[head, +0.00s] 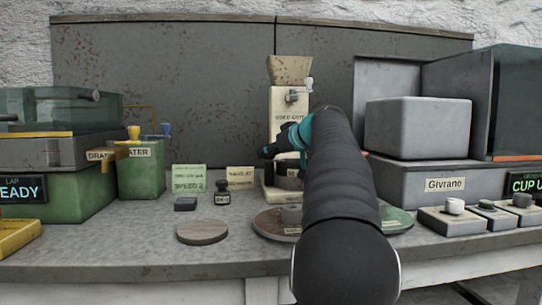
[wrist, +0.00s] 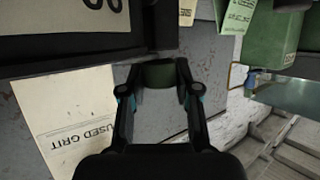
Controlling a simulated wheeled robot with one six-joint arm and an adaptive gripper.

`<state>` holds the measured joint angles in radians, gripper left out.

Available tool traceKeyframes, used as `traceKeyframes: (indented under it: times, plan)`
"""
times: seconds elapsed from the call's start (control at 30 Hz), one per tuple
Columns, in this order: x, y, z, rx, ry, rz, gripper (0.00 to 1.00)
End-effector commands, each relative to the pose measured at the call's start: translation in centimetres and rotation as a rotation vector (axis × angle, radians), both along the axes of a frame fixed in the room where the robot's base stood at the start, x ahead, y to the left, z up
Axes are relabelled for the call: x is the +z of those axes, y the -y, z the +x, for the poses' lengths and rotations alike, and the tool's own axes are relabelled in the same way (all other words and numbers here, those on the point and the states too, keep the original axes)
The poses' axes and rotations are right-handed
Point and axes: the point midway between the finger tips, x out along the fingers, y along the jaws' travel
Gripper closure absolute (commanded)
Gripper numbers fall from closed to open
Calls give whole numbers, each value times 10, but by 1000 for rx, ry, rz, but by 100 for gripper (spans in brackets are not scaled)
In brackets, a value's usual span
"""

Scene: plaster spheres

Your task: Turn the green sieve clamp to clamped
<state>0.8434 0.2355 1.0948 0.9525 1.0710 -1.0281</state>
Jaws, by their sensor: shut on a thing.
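The sieve machine (head: 283,110) is a cream column with a tan hopper on top, in the middle of the head view. My gripper (head: 268,152) is at its front, low on the column, with its fingers pointing left. In the wrist view my gripper (wrist: 160,82) is shut on a dark green rounded piece, the green sieve clamp (wrist: 159,73), with one finger on each side. In the head view the clamp is hidden by my gripper and arm, and I cannot tell which position it is turned to.
A green box (head: 142,172) stands further left. A grey machine (head: 418,128) stands right. A "USED GRIT" card (wrist: 75,125) is beside my fingers.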

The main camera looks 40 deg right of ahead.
Motion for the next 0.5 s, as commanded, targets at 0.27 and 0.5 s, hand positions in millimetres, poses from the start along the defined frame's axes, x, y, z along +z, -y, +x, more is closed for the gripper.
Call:
traceKeyframes:
  times: [0.27, 0.5]
  plan:
    - [-1, 2, 0, 145, -6, 2, 100]
    - [-2, 1, 0, 201, -6, 2, 100]
